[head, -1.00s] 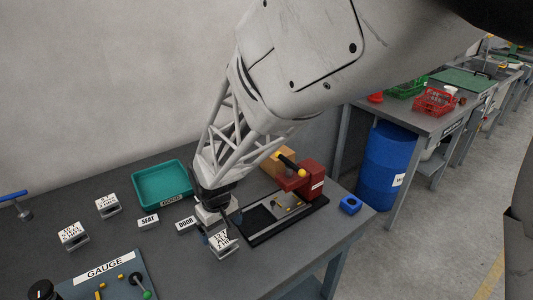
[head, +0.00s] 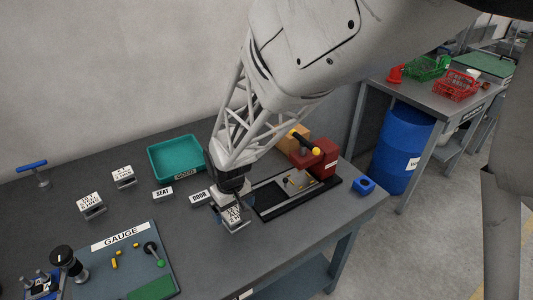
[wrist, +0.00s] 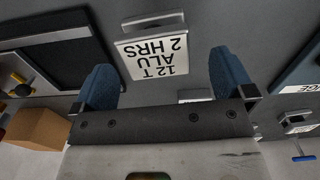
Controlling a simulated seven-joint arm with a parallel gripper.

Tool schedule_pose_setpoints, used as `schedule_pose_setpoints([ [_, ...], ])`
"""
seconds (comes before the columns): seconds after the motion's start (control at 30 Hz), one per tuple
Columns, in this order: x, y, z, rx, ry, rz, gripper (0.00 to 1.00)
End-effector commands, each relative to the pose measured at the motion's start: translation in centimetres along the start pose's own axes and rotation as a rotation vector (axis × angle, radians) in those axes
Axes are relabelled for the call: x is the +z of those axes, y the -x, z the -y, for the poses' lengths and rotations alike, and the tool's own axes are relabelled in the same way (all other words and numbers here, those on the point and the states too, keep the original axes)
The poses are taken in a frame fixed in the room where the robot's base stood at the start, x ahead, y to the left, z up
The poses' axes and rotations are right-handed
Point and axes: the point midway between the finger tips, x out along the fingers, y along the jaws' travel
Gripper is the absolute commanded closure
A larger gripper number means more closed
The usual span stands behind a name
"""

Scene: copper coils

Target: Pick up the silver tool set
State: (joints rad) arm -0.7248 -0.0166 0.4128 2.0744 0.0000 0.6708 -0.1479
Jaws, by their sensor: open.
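A small silver block with a white label reading "12 T ALU 2 HRS" (head: 236,219) stands near the front of the grey table. No other label in view spells out a silver tool set. In the wrist view the labelled block (wrist: 156,55) lies between the tips of my two blue fingers, upside down in the picture. My gripper (wrist: 162,68) is open and empty, with clear space on both sides of the block. In the head view my gripper (head: 228,207) is right above and behind the block, hiding part of its label. Whether it touches the block cannot be told.
Two similar labelled blocks (head: 90,204) (head: 123,176) stand to the left. SEAT (head: 163,193) and DOOR (head: 199,197) signs, a teal tray (head: 155,165) and a black-framed fixture (head: 327,190) with a red block (head: 325,158) are close by. A GAUGE board (head: 100,265) lies front left.

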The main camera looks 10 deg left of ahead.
Motion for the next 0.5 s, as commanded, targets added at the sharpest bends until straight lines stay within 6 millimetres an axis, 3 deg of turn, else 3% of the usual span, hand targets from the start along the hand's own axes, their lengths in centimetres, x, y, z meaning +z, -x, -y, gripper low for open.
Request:
schedule_pose_setpoints([
  [0.27,0.0,-0.8,-0.1,0.000,0.000,0.001,0.00],
  [0.5,0.0,-3.2,-0.5,0.000,0.000,0.002,0.00],
])
